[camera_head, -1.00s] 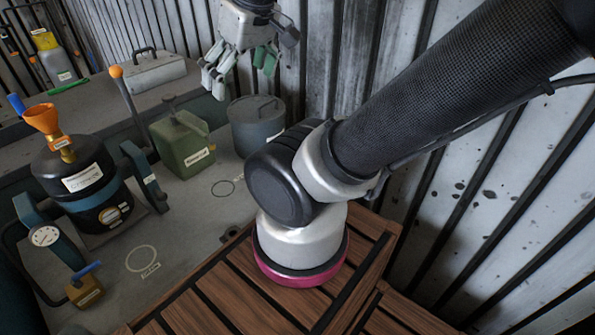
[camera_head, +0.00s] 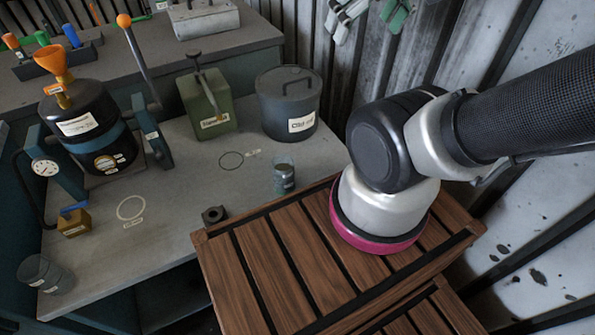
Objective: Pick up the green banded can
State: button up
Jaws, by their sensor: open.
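A small, see-through cylinder with a dark green-grey band (camera_head: 284,177) stands upright on the grey bench, near the wooden slatted surface. I cannot tell for sure that it is the green banded can. A similar clear cylinder with a darker lower part (camera_head: 45,274) stands at the bench's front left edge. A square green can (camera_head: 207,102) with a pump or spout on top and a label stands further back. My gripper is not in view; only part of my arm shows at the right, and nothing is seen held.
A grey lidded pot (camera_head: 288,106) stands right of the green can. A black vessel with orange funnel (camera_head: 85,125), a gauge (camera_head: 45,167) and a brass block (camera_head: 73,222) crowd the left. A dark nut (camera_head: 214,215) lies by the wooden slats (camera_head: 270,265). Gloves (camera_head: 345,18) hang at the back.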

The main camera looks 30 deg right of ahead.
aim_at(283, 165)
jog(key=j+u, duration=0.15)
jog(key=j, duration=0.65)
jog(key=j+z, duration=0.1)
jog(key=j, duration=0.8)
jog(key=k+j+z, duration=0.1)
jog(key=j, duration=0.75)
jog(key=j+z, duration=0.4)
jog(key=k+j+z, duration=0.1)
jog(key=j+z, duration=0.45)
jog(key=z, duration=0.35)
jog(key=k+j+z, duration=0.1)
jog(key=z, duration=0.35)
